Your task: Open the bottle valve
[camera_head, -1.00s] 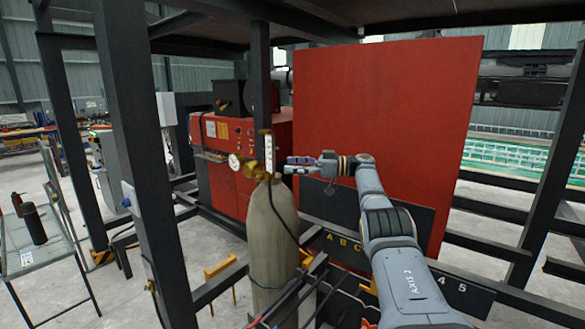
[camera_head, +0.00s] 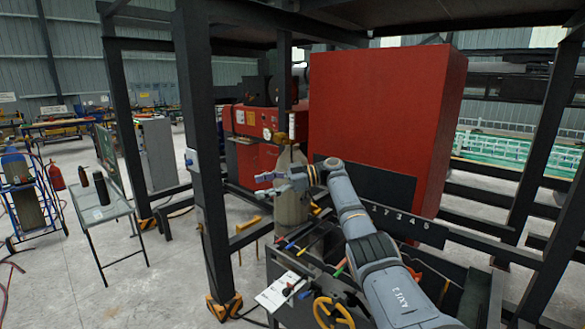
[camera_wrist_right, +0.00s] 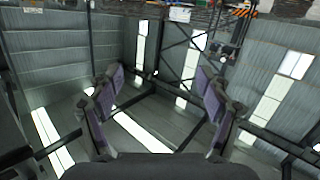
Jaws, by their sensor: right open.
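The gas bottle (camera_head: 291,205) is a beige upright cylinder behind my right arm. Its brass valve (camera_head: 281,138) is at its top, small in the head view, with a round white gauge to its left. My right gripper (camera_head: 262,184) is open and points left across the front of the bottle, lower than the valve. It hides part of the bottle's body. I cannot tell its exact distance from the bottle. In the right wrist view the open jaws (camera_wrist_right: 155,95) are empty, with neither bottle nor valve between them. My left gripper is not in view.
A dark post (camera_head: 205,150) stands left of the bottle. A big red panel (camera_head: 385,125) is behind my right arm. A rack with tools and a yellow handwheel (camera_head: 333,313) lies below the arm. A glass-topped table (camera_head: 103,213) stands at the left on open floor.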

